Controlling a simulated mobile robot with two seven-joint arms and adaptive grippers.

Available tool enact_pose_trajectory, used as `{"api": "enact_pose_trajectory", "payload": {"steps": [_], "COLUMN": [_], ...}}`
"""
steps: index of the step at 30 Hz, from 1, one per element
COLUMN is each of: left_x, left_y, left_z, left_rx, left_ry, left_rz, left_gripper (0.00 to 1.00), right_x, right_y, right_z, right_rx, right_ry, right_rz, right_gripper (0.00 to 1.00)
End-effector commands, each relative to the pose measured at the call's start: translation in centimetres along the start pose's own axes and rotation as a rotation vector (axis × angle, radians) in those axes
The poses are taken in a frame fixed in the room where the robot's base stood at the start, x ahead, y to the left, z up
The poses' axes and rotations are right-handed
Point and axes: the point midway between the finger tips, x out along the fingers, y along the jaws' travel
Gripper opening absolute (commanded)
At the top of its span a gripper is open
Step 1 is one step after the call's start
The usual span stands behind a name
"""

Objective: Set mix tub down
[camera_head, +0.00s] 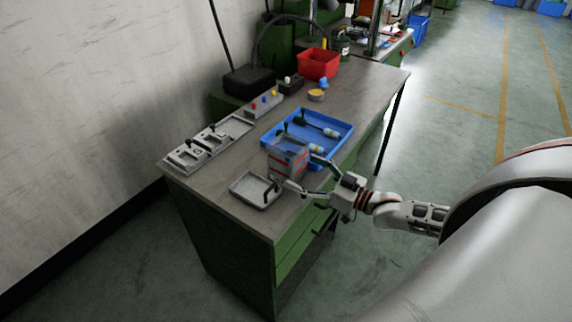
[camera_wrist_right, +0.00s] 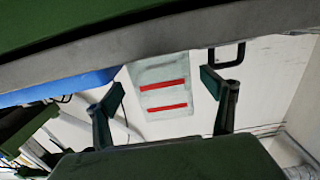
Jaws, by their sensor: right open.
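A grey, see-through tub with red stripes (camera_head: 287,160) is at the table's front part, between the blue tray and a small grey tray. I take it to be the mix tub. My right gripper (camera_head: 307,174) is at its right side, fingers spread apart. In the right wrist view the tub (camera_wrist_right: 160,72) shows between the two open fingers (camera_wrist_right: 164,90), with a visible gap on each side. Whether the tub's base rests fully on the table is hard to tell. My left gripper is not in view.
The blue tray (camera_head: 346,128) holds bottle-like items, close behind the tub. The small grey tray (camera_head: 240,193) lies in front of it. Grey fixtures (camera_head: 186,157) line the wall side. A red bin (camera_head: 318,62) and a yellow-topped pot (camera_head: 316,95) stand farther back.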

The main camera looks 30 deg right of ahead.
Motion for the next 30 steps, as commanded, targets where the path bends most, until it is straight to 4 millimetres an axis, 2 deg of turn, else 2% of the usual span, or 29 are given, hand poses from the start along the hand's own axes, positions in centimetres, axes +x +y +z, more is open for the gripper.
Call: {"api": "enact_pose_trajectory", "payload": {"steps": [5, 10, 15, 25, 30], "left_x": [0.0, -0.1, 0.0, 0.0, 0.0], "left_y": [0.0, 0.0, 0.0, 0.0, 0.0], "left_z": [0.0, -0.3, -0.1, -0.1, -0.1], "left_rx": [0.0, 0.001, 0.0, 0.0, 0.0], "left_ry": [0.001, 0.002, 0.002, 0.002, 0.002], "left_rz": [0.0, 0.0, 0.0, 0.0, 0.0], "left_gripper": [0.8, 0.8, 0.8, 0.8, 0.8], "right_x": [1.5, 3.8, 5.5, 5.9, 5.9], "right_y": [0.0, -0.2, -0.2, -0.2, -0.2], "right_z": [-0.3, -1.1, -0.9, -0.8, -0.8], "right_rx": [-0.001, 0.0, -0.001, -0.001, -0.001], "right_ry": [0.002, 0.004, 0.001, -0.002, -0.001], "right_rz": [0.0, 0.0, 0.0, -0.001, -0.001], "right_gripper": [0.83, 0.83, 0.83, 0.83, 0.41]}}
